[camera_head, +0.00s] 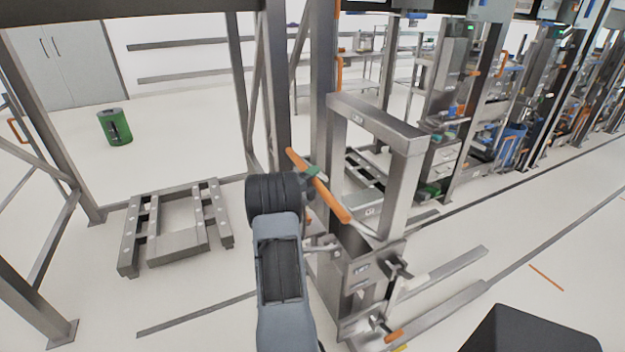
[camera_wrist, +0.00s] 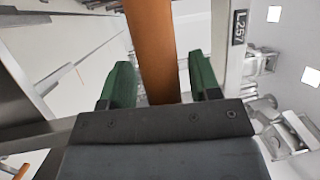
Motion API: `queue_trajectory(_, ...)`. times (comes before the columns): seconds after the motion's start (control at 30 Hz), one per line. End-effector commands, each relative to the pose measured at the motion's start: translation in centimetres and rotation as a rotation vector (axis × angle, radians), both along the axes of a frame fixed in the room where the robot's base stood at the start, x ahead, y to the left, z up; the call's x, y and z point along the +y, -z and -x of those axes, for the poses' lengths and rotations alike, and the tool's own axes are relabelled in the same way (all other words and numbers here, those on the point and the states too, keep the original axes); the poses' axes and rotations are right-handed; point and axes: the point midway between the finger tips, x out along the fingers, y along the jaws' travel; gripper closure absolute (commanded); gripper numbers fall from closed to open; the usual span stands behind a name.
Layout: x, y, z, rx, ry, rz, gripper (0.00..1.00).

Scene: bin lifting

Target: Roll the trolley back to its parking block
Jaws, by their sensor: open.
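The trolley (camera_head: 405,160) is a grey steel upright frame with low legs, standing right of centre in the head view. Its slanted orange handle (camera_head: 334,203) sticks out toward my arm. My gripper (camera_head: 312,172) is at the upper half of this handle. In the wrist view, the orange bar (camera_wrist: 153,45) passes between the two green fingers of my gripper (camera_wrist: 160,78), with gaps on both sides. The jaws are open around it. A low grey steel frame (camera_head: 178,243) lies on the floor at left; I cannot tell whether it is the parking block.
A steel rack post (camera_head: 322,60) stands just behind the handle, and another post (camera_head: 45,125) is at left. A green bin (camera_head: 115,127) stands far left. A black box-like shape (camera_head: 530,330) is at bottom right.

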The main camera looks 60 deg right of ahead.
Motion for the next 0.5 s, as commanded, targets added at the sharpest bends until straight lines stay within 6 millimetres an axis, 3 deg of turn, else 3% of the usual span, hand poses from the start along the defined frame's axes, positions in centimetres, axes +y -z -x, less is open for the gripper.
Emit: queue_trajectory(0.5, 9.4, 1.9, -2.9, 0.005, -0.013, -0.003, 0.43)
